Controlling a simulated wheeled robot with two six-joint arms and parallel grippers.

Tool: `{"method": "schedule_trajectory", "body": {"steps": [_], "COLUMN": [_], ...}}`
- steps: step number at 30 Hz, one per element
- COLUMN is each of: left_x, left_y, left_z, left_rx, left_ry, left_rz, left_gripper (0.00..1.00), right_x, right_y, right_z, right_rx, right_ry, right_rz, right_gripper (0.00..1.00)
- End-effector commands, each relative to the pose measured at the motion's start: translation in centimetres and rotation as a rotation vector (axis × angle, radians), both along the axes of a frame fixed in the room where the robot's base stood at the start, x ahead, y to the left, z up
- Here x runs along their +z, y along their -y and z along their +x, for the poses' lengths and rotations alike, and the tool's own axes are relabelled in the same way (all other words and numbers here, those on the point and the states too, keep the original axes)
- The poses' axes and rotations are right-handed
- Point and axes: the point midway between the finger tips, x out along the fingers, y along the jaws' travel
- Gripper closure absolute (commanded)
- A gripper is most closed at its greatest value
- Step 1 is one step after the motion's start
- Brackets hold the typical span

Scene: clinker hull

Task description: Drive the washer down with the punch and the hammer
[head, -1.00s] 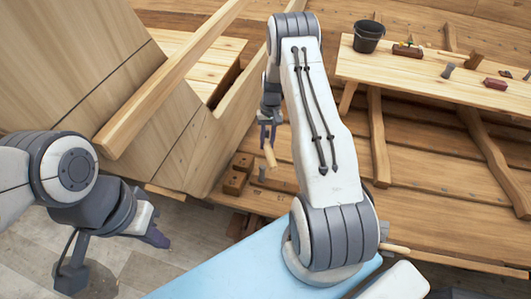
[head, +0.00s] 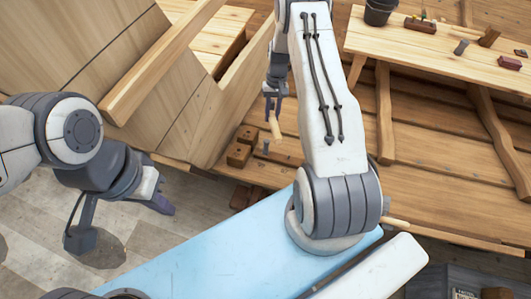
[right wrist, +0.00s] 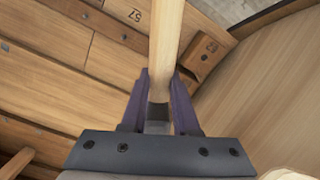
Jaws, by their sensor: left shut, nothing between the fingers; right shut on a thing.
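My right gripper (head: 273,106) points down over the planked hull in the head view. It is shut on a pale wooden handle (head: 275,127), which hangs below the fingers. In the right wrist view the handle (right wrist: 166,45) runs up from between the dark fingers (right wrist: 160,95). A grey piece (right wrist: 158,118) sits at its near end; I cannot tell which tool it is. My left gripper (head: 160,204) is shut and empty over the grey floor at left. A small grey upright piece (head: 265,147) stands near the handle. I cannot make out the washer.
A bench (head: 430,60) at top right bears a dark bucket (head: 380,11), a grey cylinder (head: 461,47) and a dark red block (head: 510,62). A slanted beam (head: 165,65) crosses the upper left. Another wooden handle (head: 395,222) shows beside my right arm's base.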

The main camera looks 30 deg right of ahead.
Motion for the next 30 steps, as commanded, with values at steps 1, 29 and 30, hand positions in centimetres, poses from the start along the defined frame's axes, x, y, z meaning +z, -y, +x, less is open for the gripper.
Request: {"method": "schedule_trajectory", "body": {"steps": [1, 29, 30], "left_x": [0.0, 2.2, 2.2], "left_y": [0.0, 0.0, 0.0], "left_z": [0.0, 0.0, 0.0], "left_rx": [0.0, 0.0, 0.0], "left_ry": [0.0, 0.0, 0.0], "left_rz": [0.0, 0.0, 0.0], "left_gripper": [1.0, 1.0, 1.0], "right_x": [0.1, 4.9, 4.9], "right_y": [0.0, 1.1, 1.1], "right_z": [0.1, 1.1, 1.1], "right_rx": [0.0, 0.0, 0.0], "right_ry": [0.002, 0.002, 0.002], "right_rz": [-0.001, -0.001, -0.001], "right_gripper": [1.0, 1.0, 1.0]}}
